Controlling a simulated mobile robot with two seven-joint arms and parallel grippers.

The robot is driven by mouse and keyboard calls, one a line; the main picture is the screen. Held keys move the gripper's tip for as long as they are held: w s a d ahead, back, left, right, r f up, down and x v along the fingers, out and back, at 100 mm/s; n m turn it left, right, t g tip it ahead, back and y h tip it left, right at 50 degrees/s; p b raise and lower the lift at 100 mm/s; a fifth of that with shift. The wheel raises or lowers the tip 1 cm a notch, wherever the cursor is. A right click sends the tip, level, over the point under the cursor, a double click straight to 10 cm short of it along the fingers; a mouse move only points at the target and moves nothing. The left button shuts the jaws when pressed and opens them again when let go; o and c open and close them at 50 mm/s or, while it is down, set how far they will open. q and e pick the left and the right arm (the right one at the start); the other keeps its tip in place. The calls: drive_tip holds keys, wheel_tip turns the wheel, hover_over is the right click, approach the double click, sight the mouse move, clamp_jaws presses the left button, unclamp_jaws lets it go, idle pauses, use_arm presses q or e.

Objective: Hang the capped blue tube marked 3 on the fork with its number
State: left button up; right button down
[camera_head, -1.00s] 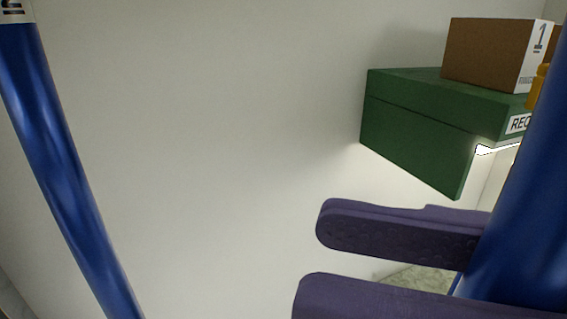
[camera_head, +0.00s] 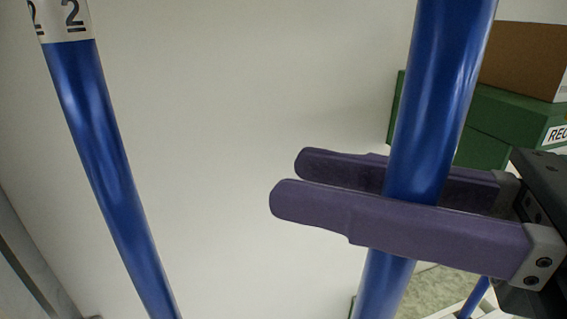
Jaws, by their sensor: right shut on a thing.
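A long blue tube (camera_head: 432,90) stands nearly upright at the right of the head view. My right gripper (camera_head: 285,180) comes in from the right with its two purple fingers on either side of this tube, shut on it. The tube's top and bottom ends are out of view, so its number and any cap do not show. A second blue tube (camera_head: 105,160) hangs or stands tilted at the left, with a white band marked 2 (camera_head: 68,18) near its top. No fork is in view. My left gripper is not in view.
A green box (camera_head: 490,125) with a partly visible label is at the right behind the held tube, with a brown carton (camera_head: 525,58) on it. A pale wall (camera_head: 250,90) fills the middle. Part of another blue rod (camera_head: 474,298) shows at the lower right.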

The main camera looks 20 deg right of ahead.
drive_tip(key=w+f, duration=0.1)
drive_tip(key=w, duration=0.8)
drive_tip(key=shift+a, duration=0.2)
idle(0.4)
drive_tip(key=shift+f, duration=0.1)
drive_tip(key=c, duration=0.6)
unclamp_jaws()
drive_tip(key=shift+s+d, duration=0.1)
